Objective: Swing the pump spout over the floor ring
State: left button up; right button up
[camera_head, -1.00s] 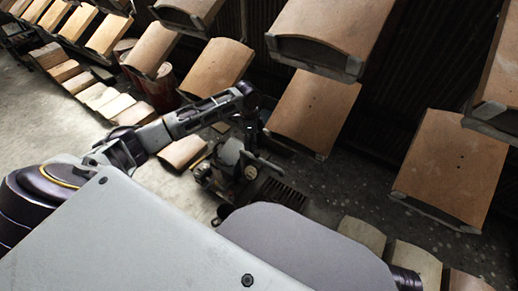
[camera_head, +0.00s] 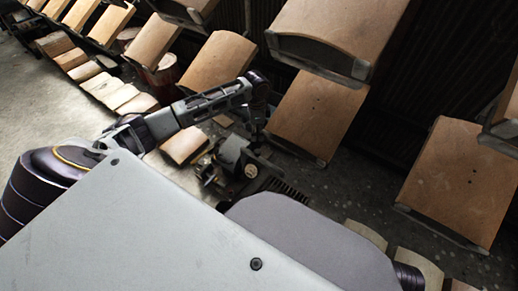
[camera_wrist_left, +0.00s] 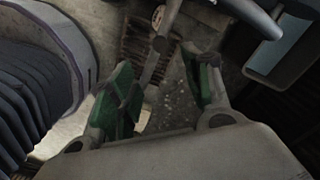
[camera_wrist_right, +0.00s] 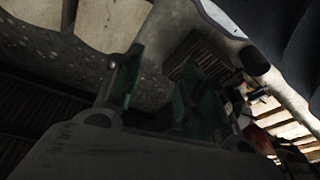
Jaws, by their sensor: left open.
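My left gripper (camera_head: 222,165) hangs low from the left arm, beside dark machinery that I cannot clearly separate from it in the head view. In the left wrist view, my left gripper (camera_wrist_left: 158,90) is open, its green-padded fingers apart. A thin grey bar with a round joint (camera_wrist_left: 160,44) runs between and beyond these fingers. It may be the pump spout; contact with the pads is not clear. My right gripper (camera_wrist_right: 155,90) is open and empty in its wrist view, and hidden in the head view. I cannot make out the floor ring.
A floor grate (camera_head: 288,190) lies right of the left gripper, and shows in the left wrist view (camera_wrist_left: 140,58). Brown curved panels (camera_head: 318,108) hang along the dark back wall. A row of pale blocks (camera_head: 103,85) lines the floor at left. Bare floor (camera_head: 35,100) lies farther left.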

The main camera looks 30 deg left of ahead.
dwell(0.5)
pick_arm(q)
jog(key=b, duration=0.3)
send_over(257, 151)
notch_tip(257, 151, down, 7)
jog(key=shift+d+r, duration=0.15)
jog(key=shift+f, duration=0.85)
notch_tip(257, 151, down, 4)
jog(key=shift+r+b, duration=0.15)
jog(key=shift+b, duration=0.6)
jog(key=shift+f+b, duration=0.3)
jog(key=shift+f, duration=0.5)
pick_arm(e)
jog(key=shift+t+y, duration=0.7)
jog(key=shift+t, duration=0.1)
jog(key=shift+w+a+f, duration=0.2)
jog(key=shift+a+f, duration=0.25)
jog(key=shift+f, duration=0.25)
jog(key=shift+w+a+f, duration=0.15)
jog(key=shift+a+f, duration=0.25)
jog(key=shift+f, duration=0.35)
jog(key=shift+w+a+f, duration=0.2)
jog(key=shift+a+f, duration=0.25)
jog(key=shift+f, duration=0.25)
pick_arm(q)
jog(key=shift+c, duration=0.5)
grip_shut()
